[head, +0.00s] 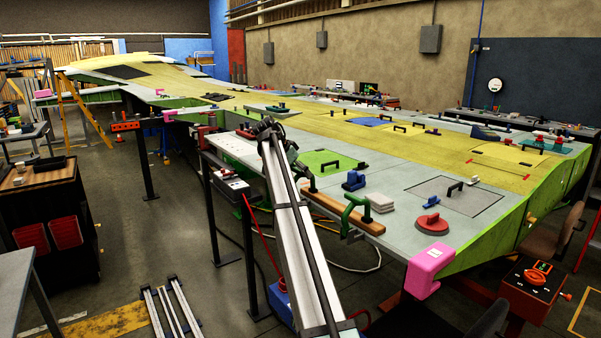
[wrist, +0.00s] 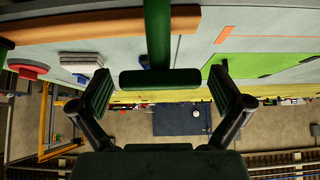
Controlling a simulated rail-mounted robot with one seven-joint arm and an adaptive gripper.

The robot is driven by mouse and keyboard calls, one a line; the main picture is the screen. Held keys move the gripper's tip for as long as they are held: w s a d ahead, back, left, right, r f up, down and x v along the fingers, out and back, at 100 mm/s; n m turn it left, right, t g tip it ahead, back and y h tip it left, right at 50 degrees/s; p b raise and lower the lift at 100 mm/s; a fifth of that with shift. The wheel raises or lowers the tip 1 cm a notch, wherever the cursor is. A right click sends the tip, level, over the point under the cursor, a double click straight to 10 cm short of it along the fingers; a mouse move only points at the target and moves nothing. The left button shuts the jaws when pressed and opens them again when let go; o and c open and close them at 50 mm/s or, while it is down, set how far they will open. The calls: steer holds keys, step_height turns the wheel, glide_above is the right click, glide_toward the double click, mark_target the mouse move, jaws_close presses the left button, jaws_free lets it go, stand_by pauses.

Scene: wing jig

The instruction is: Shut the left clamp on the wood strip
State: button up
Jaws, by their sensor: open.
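The wood strip (head: 343,213) lies along the near edge of the wing; it also shows at the top of the wrist view (wrist: 90,24). The left clamp (wrist: 157,38) is green, near the strip's end, with a crossbar handle. My gripper (wrist: 158,80) is open, its two green-padded fingers on either side of that handle, with a visible gap on each side. The clamp's jaw is out of the wrist view, so I cannot tell how it sits on the strip. In the head view my arm crowds the strip's left end. Another green clamp (head: 354,212) stands farther right on the strip.
A red round tool (head: 432,224), white blocks (head: 379,202) and a blue tool (head: 354,181) rest on the wing near the strip. A green panel (head: 330,163) lies behind its left end. A pink block (head: 430,268) sits at the wing's near corner.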

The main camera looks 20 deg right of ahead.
steer(key=v, duration=1.2)
steer(key=shift+a, duration=0.1)
